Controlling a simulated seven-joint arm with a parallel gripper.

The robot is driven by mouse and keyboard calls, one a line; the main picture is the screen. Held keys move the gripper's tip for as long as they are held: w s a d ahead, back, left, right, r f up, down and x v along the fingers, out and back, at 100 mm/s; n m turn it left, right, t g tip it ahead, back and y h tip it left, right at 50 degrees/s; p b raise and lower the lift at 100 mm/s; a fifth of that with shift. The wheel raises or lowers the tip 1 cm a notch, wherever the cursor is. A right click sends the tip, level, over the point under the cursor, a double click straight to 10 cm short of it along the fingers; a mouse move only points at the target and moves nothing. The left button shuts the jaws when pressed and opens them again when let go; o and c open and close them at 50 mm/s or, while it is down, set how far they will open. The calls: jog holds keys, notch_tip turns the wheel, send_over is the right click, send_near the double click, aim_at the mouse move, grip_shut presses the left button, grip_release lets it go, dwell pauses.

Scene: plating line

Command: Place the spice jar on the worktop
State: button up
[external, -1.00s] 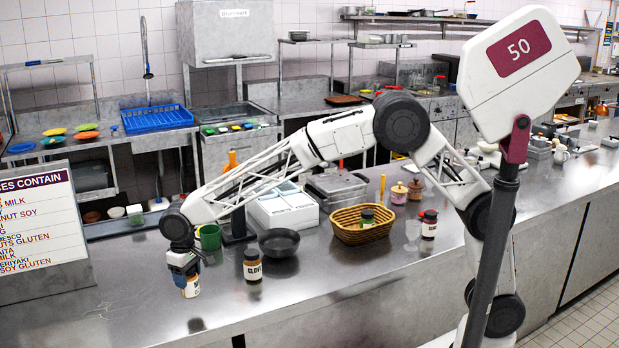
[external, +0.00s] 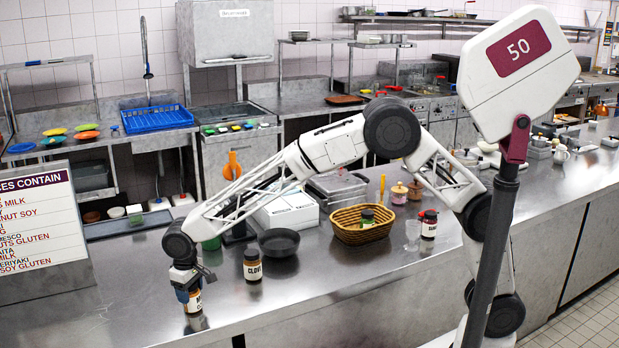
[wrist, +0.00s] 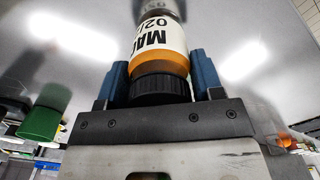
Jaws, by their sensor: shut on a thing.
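The spice jar (external: 194,302) has an amber body, a dark lid and a white label; in the wrist view its label (wrist: 160,38) begins "MAC". My gripper (external: 187,290) points down at the near left of the steel worktop (external: 125,285). Its blue fingers (wrist: 160,85) are shut on the jar around its dark lid, one on each side. The jar hangs upright with its base at or very close to the worktop, above its own reflection. I cannot tell whether it touches.
A jar labelled CLOVES (external: 253,266) stands to the right, with a dark bowl (external: 279,241) behind it. A wicker basket (external: 350,235) holds a green-lidded jar. A red-lidded jar (external: 429,224) stands beside it. An allergen sign (external: 38,232) stands at left. A green cup (wrist: 40,122) is nearby.

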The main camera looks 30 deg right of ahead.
jog(key=o, duration=1.1)
jog(key=shift+c, duration=0.2)
jog(key=shift+r, duration=0.1)
notch_tip(320, 180, up, 12)
jog(key=shift+r, duration=0.1)
dwell(0.7)
